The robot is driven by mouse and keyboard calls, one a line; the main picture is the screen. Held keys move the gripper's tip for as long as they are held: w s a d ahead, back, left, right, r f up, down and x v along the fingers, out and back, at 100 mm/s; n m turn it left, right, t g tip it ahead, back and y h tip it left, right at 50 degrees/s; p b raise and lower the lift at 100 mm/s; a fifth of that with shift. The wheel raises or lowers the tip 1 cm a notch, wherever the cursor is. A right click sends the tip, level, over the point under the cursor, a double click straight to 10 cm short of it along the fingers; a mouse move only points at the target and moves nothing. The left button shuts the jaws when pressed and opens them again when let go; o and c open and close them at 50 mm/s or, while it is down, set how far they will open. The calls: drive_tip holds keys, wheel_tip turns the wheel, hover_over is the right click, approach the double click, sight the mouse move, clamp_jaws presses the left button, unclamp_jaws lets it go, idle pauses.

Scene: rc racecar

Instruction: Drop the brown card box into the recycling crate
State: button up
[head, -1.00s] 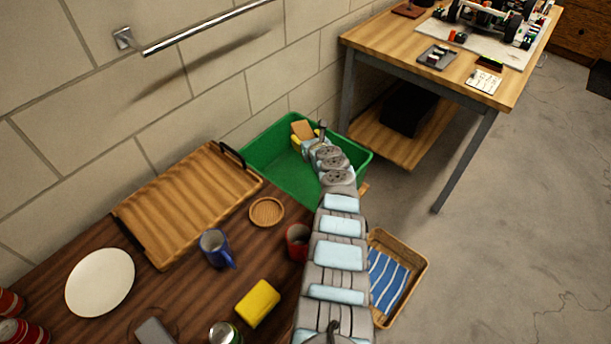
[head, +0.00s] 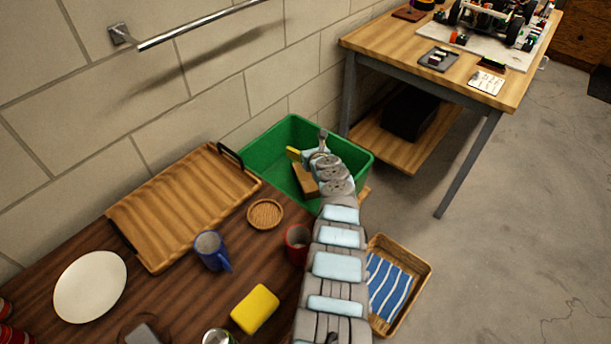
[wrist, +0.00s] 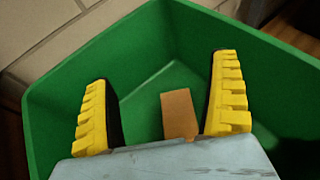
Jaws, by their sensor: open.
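The brown card box (head: 305,180) is inside the green recycling crate (head: 268,153), partly hidden by my arm in the head view. In the wrist view the brown box (wrist: 179,114) shows between my fingers and below them, apart from both, with the crate's walls (wrist: 60,95) around it. I cannot tell whether it rests flat on the crate floor. My gripper (wrist: 165,95) is open and empty, its yellow fingers spread over the crate. In the head view only one yellow finger (head: 293,153) shows clearly; the rest is behind my wrist.
A wooden tray (head: 180,205), blue mug (head: 212,252), red mug (head: 297,243), coaster (head: 265,214), yellow sponge (head: 255,309) and white plate (head: 90,287) are on the dark table. A basket (head: 420,283) with a striped cloth is right of my arm. A workbench (head: 400,60) stands behind.

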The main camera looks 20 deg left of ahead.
drive_tip(key=shift+d+f, duration=0.1)
drive_tip(key=shift+d, duration=0.1)
drive_tip(key=shift+s, duration=0.15)
drive_tip(key=v, duration=0.7)
idle(1.4)
idle(0.3)
